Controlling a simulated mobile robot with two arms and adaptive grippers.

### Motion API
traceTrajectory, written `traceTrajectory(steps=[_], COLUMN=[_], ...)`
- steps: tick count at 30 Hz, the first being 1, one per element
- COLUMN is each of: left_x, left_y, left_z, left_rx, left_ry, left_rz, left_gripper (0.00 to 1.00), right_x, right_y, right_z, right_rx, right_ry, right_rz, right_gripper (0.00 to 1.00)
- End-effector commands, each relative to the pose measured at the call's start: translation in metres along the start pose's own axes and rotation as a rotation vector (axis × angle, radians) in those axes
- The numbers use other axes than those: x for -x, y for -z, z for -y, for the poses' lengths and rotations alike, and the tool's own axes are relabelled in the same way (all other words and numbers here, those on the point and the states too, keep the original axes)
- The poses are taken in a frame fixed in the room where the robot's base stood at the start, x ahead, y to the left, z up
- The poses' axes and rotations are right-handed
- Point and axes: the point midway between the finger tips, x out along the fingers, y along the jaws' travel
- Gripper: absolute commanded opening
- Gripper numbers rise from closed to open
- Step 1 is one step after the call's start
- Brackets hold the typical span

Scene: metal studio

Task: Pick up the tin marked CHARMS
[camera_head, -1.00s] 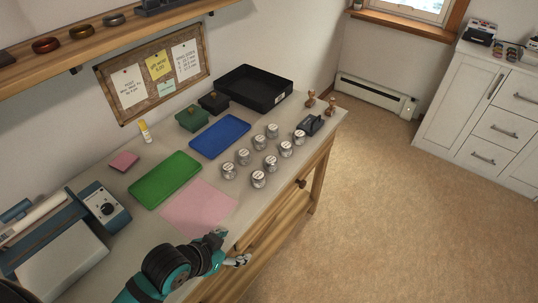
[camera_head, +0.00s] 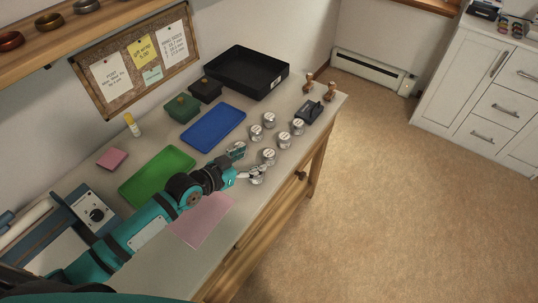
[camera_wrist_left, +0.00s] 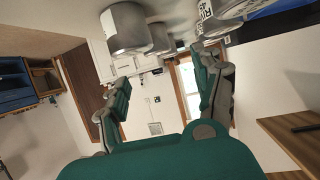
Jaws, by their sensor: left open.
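Several small round silver tins with pale lids stand on the workbench in the head view, among them a near tin (camera_head: 269,156) and a far tin (camera_head: 297,127). Their labels are too small to read, so I cannot tell which is marked CHARMS. My left gripper (camera_head: 247,166) is open among the nearest tins and partly hides them. In the left wrist view my left gripper (camera_wrist_left: 163,72) shows spread fingers with nothing clearly between them. A large tin (camera_wrist_left: 122,30) is beyond the left finger, and a labelled tin (camera_wrist_left: 218,18) is near the right finger. My right gripper is out of view.
A blue tray (camera_head: 214,128), a green tray (camera_head: 158,176) and a pink sheet (camera_head: 203,222) lie beside the tins. A black bin (camera_head: 247,75) stands behind. A black device (camera_head: 308,112) and wooden stamps (camera_head: 330,92) are at the far right. The bench's front edge is close to the tins.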

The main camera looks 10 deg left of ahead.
Motion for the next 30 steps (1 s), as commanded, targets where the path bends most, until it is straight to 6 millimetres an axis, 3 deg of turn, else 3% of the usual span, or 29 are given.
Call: traceTrajectory(steps=[3,11,21,30], left_x=[-0.022,-0.042,-0.086,-0.090], left_y=[0.001,0.000,-0.004,-0.005], left_z=[0.000,-0.001,-0.002,-0.003], left_rx=[0.001,0.001,0.000,0.000], left_ry=[0.001,0.000,0.000,0.000], left_rz=[-0.001,0.000,0.000,0.001], left_gripper=[0.68,0.68,0.68,0.66], right_x=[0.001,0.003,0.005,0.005], right_y=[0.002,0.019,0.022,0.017], right_z=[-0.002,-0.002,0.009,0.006], right_rx=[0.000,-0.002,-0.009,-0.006], right_ry=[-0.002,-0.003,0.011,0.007], right_rz=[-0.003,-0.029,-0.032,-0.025], right_gripper=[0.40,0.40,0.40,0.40])
